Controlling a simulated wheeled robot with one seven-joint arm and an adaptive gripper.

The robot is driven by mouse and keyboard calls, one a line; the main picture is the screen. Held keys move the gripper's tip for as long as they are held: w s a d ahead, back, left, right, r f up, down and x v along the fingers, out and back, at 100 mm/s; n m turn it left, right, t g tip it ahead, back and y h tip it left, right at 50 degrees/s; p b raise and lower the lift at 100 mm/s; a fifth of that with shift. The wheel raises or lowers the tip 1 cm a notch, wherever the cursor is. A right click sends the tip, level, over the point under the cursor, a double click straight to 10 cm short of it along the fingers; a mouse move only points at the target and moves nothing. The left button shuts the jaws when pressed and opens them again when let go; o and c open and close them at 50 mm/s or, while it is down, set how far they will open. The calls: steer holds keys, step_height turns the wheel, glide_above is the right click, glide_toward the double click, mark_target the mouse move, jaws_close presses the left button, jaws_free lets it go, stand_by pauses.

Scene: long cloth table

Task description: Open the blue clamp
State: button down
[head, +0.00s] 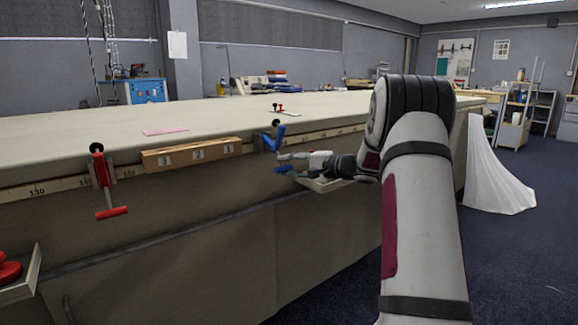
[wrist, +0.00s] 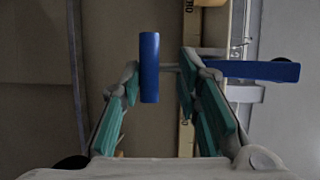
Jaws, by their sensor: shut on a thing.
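The blue clamp (head: 272,140) sits on the near edge of the long table, left of my arm. Its blue handle bar (head: 284,169) hangs below, at my fingertips. In the wrist view the handle bar (wrist: 149,68) stands upright between the two teal-padded fingers, and the clamp body (wrist: 250,71) lies to the right. My gripper (head: 281,162) reaches in from the right; it also shows in the wrist view (wrist: 160,80). It is shut on the handle bar. The exact contact on each side is hard to see.
A red clamp (head: 101,170) hangs on the same edge at left, with a numbered wooden block (head: 192,154) between. A small shelf (head: 322,185) is under my gripper. Another shelf (head: 32,280) at lower left holds a red thing. Pink paper (head: 166,131) lies on the mostly clear tabletop.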

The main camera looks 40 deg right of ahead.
steer(key=c, duration=1.6)
jaws_free()
steer(key=shift+w+a+f, duration=0.4)
steer(key=shift+w+a, duration=0.2)
steer(key=shift+w, duration=0.05)
steer(key=shift+o, duration=1.2)
steer(key=shift+a+f, duration=0.15)
steer(key=shift+f, duration=0.3)
steer(key=v, duration=0.8)
steer(key=r+v, duration=0.1)
steer(key=v, duration=0.3)
steer(key=shift+d, duration=0.5)
steer(key=shift+c, duration=1)
